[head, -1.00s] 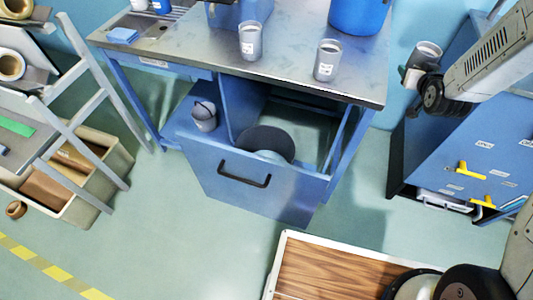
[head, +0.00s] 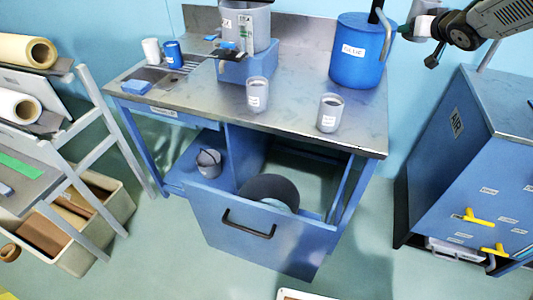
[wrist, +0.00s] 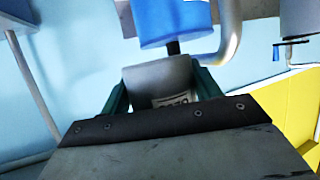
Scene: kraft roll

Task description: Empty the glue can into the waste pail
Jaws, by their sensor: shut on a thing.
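A grey can (head: 424,14) is held in my gripper (head: 434,32) at the top right of the head view, in the air beside the blue drum. In the wrist view the grey can (wrist: 160,80) sits between the green jaws (wrist: 163,94), and part of its label shows, unreadable. Its contents are hidden now. A dark-rimmed round pail (head: 268,188) stands in the pulled-out drawer under the bench, well below and left of my gripper. Its lower part is hidden by the drawer front (head: 262,235). I cannot read any label on it.
Two labelled grey cans, one (head: 257,94) left and one (head: 330,113) right, stand on the metal bench (head: 300,75). A blue drum (head: 357,50) stands at the back. A small handled pail (head: 209,162) sits on the shelf. A blue cabinet (head: 450,170) is at right.

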